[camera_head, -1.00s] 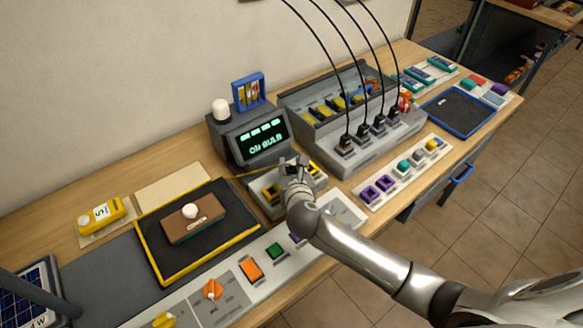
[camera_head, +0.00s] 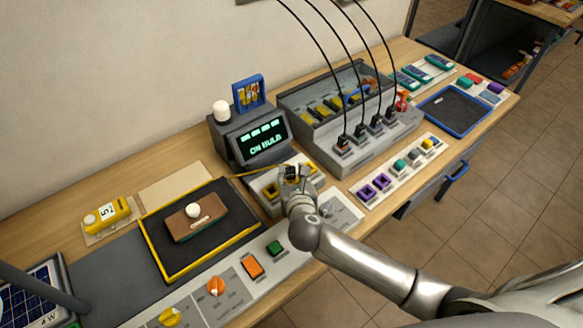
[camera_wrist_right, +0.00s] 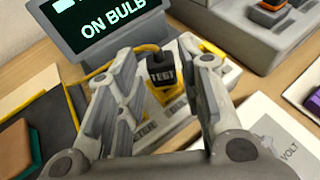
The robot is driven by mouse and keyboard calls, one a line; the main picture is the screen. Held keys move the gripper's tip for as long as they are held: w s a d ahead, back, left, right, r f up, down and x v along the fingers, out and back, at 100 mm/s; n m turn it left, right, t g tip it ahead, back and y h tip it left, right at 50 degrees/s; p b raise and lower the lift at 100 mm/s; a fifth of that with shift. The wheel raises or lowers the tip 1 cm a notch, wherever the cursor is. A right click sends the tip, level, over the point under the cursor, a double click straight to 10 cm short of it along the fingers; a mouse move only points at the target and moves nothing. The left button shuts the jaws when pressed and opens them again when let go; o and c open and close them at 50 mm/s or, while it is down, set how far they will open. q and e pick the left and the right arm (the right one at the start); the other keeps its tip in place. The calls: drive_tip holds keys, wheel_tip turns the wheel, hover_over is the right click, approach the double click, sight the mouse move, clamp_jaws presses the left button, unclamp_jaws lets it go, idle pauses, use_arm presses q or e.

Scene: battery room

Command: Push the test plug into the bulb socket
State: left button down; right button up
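The black test plug (camera_wrist_right: 163,72), marked TEST, stands upright between the fingers of my right gripper (camera_wrist_right: 165,68) in the right wrist view. A yellow cable runs from the plug to the left. The fingers are spread, with a visible gap on each side of the plug. The plug is over a yellow-edged slot in the grey tester base (camera_head: 268,190); its lower end is hard to see, so I cannot tell how deep it sits. The tester screen (camera_head: 263,139) reads ON BULB. A brown bulb block (camera_head: 187,224) with a white bulb (camera_head: 193,211) stands on the mat. My left gripper is not in view.
A black mat with a yellow rim (camera_head: 160,265) lies left of the tester. A row of switches (camera_head: 253,267) runs along the front edge. A grey unit with several black plugs and cables (camera_head: 372,148) stands at right. A blue-rimmed tray (camera_head: 452,111) lies beyond.

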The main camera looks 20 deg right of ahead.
drive_tip(key=p+v, duration=0.4)
drive_tip(key=v, duration=0.3)
drive_tip(key=shift+p, duration=0.35)
idle(0.5)
